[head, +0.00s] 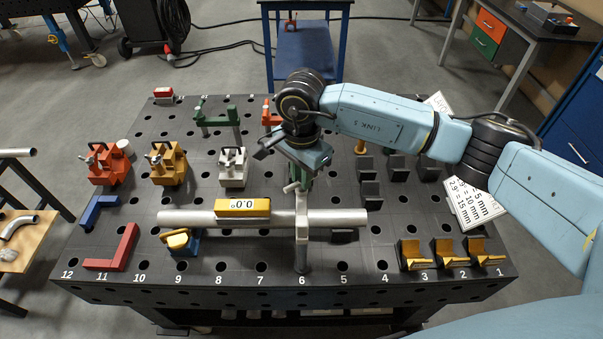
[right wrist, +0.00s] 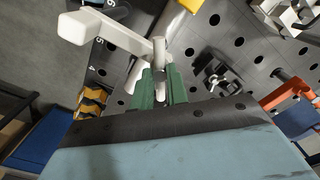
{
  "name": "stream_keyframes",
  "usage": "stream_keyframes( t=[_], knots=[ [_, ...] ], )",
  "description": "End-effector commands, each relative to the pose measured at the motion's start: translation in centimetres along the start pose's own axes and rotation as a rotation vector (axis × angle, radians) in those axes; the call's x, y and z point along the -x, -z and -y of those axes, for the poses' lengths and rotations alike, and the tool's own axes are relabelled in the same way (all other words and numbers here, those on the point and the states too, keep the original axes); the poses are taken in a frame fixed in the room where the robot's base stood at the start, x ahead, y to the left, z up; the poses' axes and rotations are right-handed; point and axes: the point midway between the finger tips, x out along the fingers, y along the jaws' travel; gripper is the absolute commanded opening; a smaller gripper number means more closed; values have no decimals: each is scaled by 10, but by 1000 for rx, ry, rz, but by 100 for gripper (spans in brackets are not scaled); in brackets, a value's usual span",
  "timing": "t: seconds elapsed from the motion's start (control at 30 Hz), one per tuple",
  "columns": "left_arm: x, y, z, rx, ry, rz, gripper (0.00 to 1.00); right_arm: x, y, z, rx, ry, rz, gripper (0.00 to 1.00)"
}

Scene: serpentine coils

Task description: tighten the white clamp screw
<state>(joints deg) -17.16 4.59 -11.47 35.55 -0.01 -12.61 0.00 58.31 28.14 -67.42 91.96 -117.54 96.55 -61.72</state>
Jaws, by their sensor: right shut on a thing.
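The white clamp (head: 301,217) stands upright in the table near the number 6, its arm reaching across a grey pipe (head: 340,218). In the right wrist view the white clamp (right wrist: 112,35) shows its arm, and its screw (right wrist: 160,52) runs down between green fingers. My right gripper (head: 301,178) is at the top of the clamp, shut on the white clamp screw; in the right wrist view the gripper (right wrist: 160,88) has a finger on either side of it. The gripper's body partly hides the screw in the head view. My left gripper is not in view.
A yellow level (head: 242,208) reading 0.0° lies on the pipe. Red (head: 107,165), orange (head: 167,163) and white (head: 232,168) vise-like fixtures stand behind it at left. A green clamp (head: 217,113) is further back. Yellow-and-black blocks (head: 452,254) line the front right.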

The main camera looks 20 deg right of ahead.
Motion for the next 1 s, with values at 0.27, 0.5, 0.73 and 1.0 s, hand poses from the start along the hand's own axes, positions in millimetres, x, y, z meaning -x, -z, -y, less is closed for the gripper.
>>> stream_keyframes(
  t=[0.27,0.5,0.73,1.0],
  knots=[
    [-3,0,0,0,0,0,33,0,0,0,-28,2,-1,0],
    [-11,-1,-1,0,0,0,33,0,1,0,-121,3,-1,0],
    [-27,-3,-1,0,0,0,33,-1,1,1,-315,3,-2,0],
    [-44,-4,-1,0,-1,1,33,-1,1,1,-570,4,0,0]
  ],
)
